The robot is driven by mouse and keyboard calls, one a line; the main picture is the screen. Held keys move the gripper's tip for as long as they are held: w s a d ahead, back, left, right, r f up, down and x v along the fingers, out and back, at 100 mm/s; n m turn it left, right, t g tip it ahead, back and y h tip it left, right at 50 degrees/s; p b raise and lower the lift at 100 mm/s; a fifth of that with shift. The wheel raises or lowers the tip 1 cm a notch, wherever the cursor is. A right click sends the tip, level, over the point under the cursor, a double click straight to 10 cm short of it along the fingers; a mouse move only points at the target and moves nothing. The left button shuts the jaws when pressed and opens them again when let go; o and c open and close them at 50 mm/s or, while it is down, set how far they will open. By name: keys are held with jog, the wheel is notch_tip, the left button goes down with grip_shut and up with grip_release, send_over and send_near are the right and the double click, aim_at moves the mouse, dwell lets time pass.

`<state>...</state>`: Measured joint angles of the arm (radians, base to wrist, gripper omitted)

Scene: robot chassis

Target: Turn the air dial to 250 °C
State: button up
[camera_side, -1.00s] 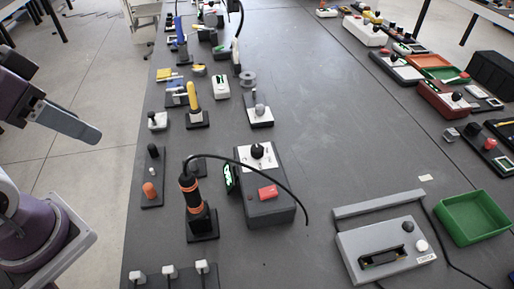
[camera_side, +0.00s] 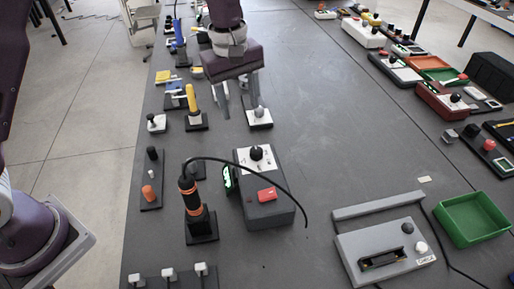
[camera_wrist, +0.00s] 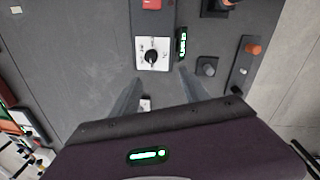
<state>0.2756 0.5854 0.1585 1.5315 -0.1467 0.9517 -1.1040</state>
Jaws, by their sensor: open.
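The grey station box (camera_side: 272,214) stands on the table in the side view. On its top is a black air dial (camera_side: 257,152) on a white plate, with a red switch (camera_side: 267,194) nearer the camera. The dial also shows in the wrist view (camera_wrist: 152,57), upper middle, with a green-lit display (camera_wrist: 181,45) beside it; the digits are too small to read. My gripper (camera_side: 243,112) is open and empty, fingers pointing down, above the table and behind the box. In the wrist view its fingertips (camera_wrist: 160,74) appear just below the dial plate, apart from it.
A black-and-orange hand tool (camera_side: 191,195) stands upright in a holder left of the box, its cable arching over the box. A yellow-handled tool (camera_side: 193,100) stands behind. A grey unit (camera_side: 386,250) and green tray (camera_side: 470,217) are to the right. The table's middle right is clear.

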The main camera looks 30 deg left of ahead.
aim_at(257, 151)
jog(key=w+d+f, duration=0.1)
jog(key=f, duration=0.2)
jog(key=w+f+n, duration=0.1)
jog(key=f, duration=0.2)
jog(key=w+d+f+n, duration=0.1)
jog(key=f, duration=0.2)
jog(key=shift+d+g, duration=0.3)
jog(key=shift+g, duration=0.1)
notch_tip(257, 151, down, 7)
jog(key=shift+r, duration=0.1)
grip_shut()
